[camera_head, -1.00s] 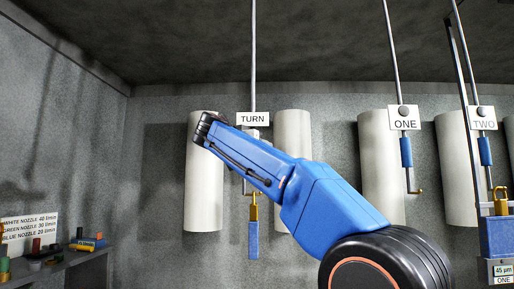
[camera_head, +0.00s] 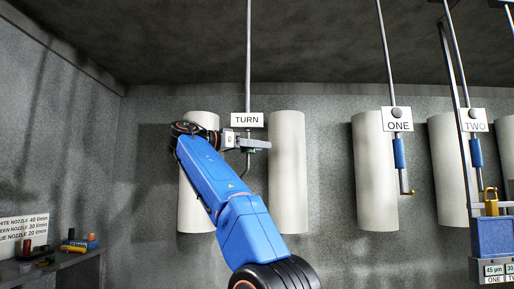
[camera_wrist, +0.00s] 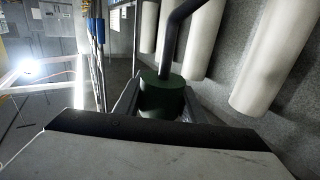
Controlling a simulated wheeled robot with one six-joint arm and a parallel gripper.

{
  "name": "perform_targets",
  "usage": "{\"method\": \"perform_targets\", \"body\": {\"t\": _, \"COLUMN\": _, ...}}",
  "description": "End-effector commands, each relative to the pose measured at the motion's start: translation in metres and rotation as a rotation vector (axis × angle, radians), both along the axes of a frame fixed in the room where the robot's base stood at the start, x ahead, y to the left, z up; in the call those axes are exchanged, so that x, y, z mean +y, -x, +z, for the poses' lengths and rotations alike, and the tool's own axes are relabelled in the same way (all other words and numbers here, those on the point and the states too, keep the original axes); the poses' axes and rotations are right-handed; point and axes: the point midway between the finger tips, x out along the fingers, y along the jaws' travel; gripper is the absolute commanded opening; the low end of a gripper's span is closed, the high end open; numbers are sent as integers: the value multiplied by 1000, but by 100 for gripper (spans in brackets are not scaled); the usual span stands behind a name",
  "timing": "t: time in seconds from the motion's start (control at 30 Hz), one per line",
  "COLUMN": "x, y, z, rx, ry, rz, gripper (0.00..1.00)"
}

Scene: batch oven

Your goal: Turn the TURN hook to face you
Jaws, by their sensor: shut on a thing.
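The TURN hook's grey rod (camera_head: 248,60) hangs from the ceiling behind a white TURN sign (camera_head: 247,119) in the head view. My gripper (camera_head: 256,144) reaches in from the left, just below the sign. It is shut on the hook's dark green grip, which stands between the two fingers in the wrist view (camera_wrist: 164,95). A dark bent rod (camera_wrist: 175,45) rises from the grip there. A short grey part of the hook (camera_head: 247,165) shows under the gripper. The hook's lower end is hidden behind my arm, so its facing cannot be seen.
Hooks ONE (camera_head: 399,153) and TWO (camera_head: 476,152) hang to the right with blue grips. White cylinders (camera_head: 287,170) stand behind the hook. A shelf with small nozzles (camera_head: 80,243) is at lower left.

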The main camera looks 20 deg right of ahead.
Motion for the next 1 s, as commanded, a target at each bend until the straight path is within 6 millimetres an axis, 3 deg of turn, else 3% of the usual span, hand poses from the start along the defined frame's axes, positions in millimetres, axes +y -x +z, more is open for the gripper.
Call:
{"method": "perform_targets", "body": {"t": 0.73, "x": -1, "y": 1, "z": -1, "rx": 1, "ry": -1, "rz": -47, "gripper": 14}}
{"method": "perform_targets", "body": {"t": 0.77, "x": -1, "y": 1, "z": -1, "rx": 1, "ry": -1, "rz": -47, "gripper": 39}}
{"method": "perform_targets", "body": {"t": 0.83, "x": -1, "y": 2, "z": -1, "rx": 0, "ry": -1, "rz": -47, "gripper": 55}}
{"method": "perform_targets", "body": {"t": 1.0, "x": 0, "y": 2, "z": 0, "rx": 0, "ry": -1, "rz": -46, "gripper": 55}}
